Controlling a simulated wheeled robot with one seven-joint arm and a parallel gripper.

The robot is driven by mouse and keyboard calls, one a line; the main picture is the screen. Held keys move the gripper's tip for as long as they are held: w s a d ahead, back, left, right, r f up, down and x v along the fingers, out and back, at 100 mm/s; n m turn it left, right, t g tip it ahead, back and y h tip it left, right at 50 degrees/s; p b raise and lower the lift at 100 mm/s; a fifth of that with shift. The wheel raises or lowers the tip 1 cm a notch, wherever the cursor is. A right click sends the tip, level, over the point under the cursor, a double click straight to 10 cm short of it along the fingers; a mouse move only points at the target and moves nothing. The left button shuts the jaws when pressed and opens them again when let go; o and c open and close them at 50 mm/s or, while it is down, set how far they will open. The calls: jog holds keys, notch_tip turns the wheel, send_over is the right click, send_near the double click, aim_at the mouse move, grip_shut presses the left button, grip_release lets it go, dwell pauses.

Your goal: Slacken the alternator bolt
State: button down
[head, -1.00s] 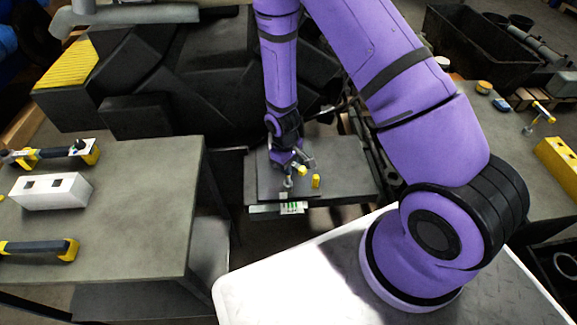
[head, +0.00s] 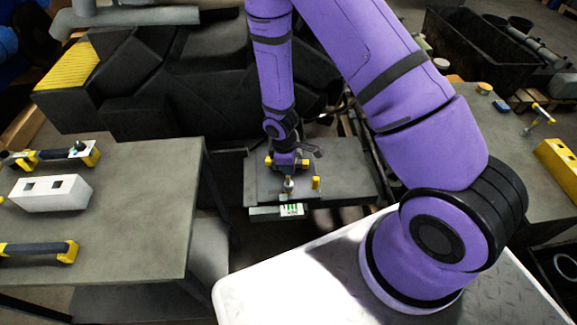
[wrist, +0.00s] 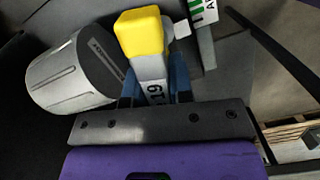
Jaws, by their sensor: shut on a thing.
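My gripper (head: 287,170) is low over a dark plate (head: 345,160) behind the gap between the tables. In the wrist view its blue fingers (wrist: 157,82) are shut on a grey tool marked 19 (wrist: 152,66) with a yellow end (wrist: 140,34). A small pale bolt-like piece (wrist: 182,30) shows beside the yellow end; I cannot tell if they touch. In the head view a small silver piece (head: 288,186) stands just below the gripper. A label with green marks (head: 291,210) is on the plate's front edge; the wrist view shows it partly (wrist: 203,12).
A short yellow post (head: 316,183) stands just right of the gripper. A grey cylinder (wrist: 68,75) is close on the left in the wrist view. The left table (head: 140,220) holds a white block (head: 50,191) and yellow-ended tools. Dark machinery (head: 200,75) stands behind.

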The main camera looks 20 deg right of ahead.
jog(key=shift+r, duration=1.5)
jog(key=shift+r, duration=3)
jog(key=s, duration=0.7)
jog(key=shift+f, duration=0.15)
